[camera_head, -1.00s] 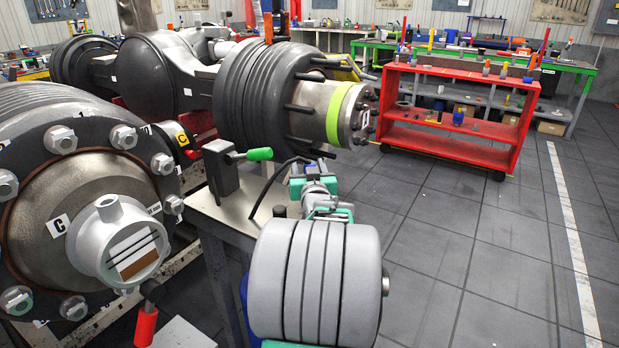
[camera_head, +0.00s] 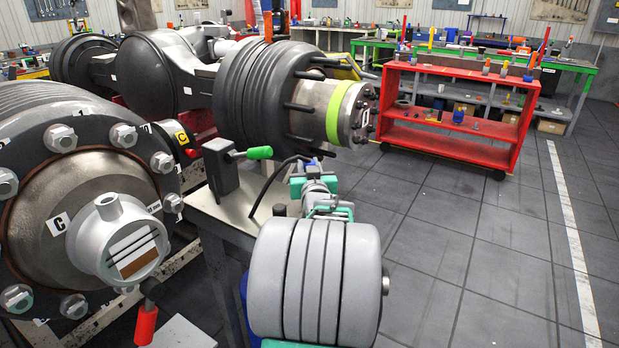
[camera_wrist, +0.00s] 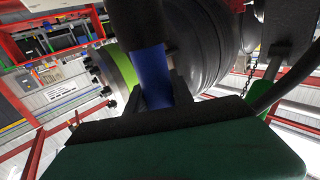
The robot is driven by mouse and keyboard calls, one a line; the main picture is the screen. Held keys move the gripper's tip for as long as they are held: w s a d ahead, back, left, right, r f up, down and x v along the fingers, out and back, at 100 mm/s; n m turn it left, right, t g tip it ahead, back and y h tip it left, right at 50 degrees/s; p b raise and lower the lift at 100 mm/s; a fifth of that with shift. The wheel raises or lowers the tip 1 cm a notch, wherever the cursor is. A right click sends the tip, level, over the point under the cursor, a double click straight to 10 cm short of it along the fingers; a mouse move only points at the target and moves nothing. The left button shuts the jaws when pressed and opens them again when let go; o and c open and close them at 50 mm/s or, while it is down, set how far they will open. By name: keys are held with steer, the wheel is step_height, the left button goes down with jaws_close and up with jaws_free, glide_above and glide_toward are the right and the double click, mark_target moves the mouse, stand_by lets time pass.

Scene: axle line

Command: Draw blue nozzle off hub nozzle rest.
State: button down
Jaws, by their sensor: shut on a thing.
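The blue nozzle (camera_wrist: 153,72) shows in the wrist view as a blue cylinder with a wider dark part above it. My gripper (camera_wrist: 158,98) is shut on it, with a dark finger on each side. In the head view, my gripper (camera_head: 313,172) is beyond my grey arm, beside the front hub, with a small bit of blue at its tip. My arm hides most of the nozzle there. A black hose (camera_head: 267,192) curves up to the gripper from the grey bench. I cannot make out the nozzle rest clearly or tell whether the nozzle touches it.
The hub with a lime band (camera_head: 337,114) is just behind my gripper. A dark post with a green handle (camera_head: 259,153) stands on the bench (camera_head: 208,205) to the left. A red cart (camera_head: 450,140) stands farther right. The floor between is clear.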

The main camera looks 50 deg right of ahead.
steer(key=shift+r, duration=0.1)
steer(key=s+a+r+p, duration=0.3)
steer(key=s+a+r, duration=0.2)
steer(key=a+r, duration=0.8)
steer(key=shift+f+b, duration=0.2)
steer(key=shift+b, duration=0.2)
